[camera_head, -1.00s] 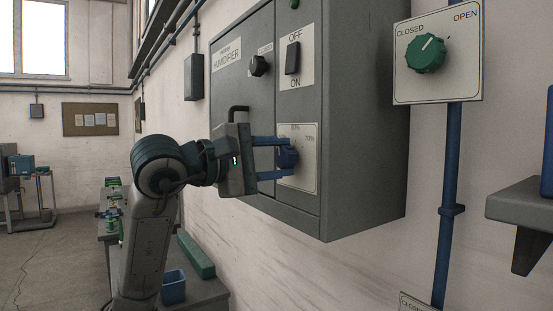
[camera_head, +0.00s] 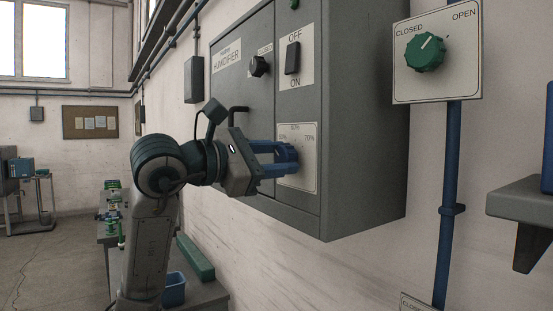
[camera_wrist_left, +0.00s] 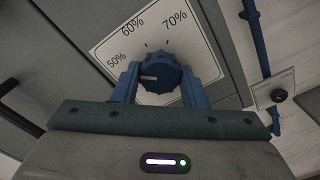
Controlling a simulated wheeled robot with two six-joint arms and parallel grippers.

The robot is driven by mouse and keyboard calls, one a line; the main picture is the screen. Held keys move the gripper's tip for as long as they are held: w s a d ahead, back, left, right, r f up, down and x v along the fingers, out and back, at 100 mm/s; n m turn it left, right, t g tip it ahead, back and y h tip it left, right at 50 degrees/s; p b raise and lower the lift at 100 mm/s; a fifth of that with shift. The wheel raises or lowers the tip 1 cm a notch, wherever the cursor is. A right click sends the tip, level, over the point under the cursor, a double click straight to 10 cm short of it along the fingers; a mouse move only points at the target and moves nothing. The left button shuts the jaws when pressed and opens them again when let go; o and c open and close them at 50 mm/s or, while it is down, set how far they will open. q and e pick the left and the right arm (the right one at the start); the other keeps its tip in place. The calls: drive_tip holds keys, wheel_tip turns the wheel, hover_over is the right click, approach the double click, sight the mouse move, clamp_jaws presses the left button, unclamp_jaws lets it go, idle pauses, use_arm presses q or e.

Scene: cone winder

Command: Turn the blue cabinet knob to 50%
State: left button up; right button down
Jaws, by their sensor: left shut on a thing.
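The blue knob (camera_wrist_left: 160,70) sits on a white dial plate (camera_head: 309,168) at the lower part of the grey cabinet. In the left wrist view the plate reads 50%, 60% and 70%. The knob's white mark points left, near the 50% side; a finger partly hides that area, so I cannot tell if they line up exactly. My left gripper (camera_head: 281,157) is shut on the knob, with one blue finger on each side, as the left wrist view (camera_wrist_left: 160,84) also shows. In the head view the fingers mostly hide the knob. My right gripper is not in view.
The humidifier cabinet (camera_head: 360,130) also carries a black knob (camera_head: 259,66), an ON/OFF switch (camera_head: 292,58) and a black handle (camera_head: 238,112). A green knob (camera_head: 425,52) on a CLOSED/OPEN plate is to the right. A grey shelf (camera_head: 520,205) juts out at far right.

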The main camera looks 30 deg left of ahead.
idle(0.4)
use_arm(q)
drive_tip(key=o, duration=1)
drive_tip(key=shift+s+a+f+b, duration=0.15)
drive_tip(key=shift+s+a+b, duration=0.1)
drive_tip(key=shift+s+b, duration=0.25)
drive_tip(key=shift+b+v, duration=2.4)
drive_tip(key=shift+v, duration=2.4)
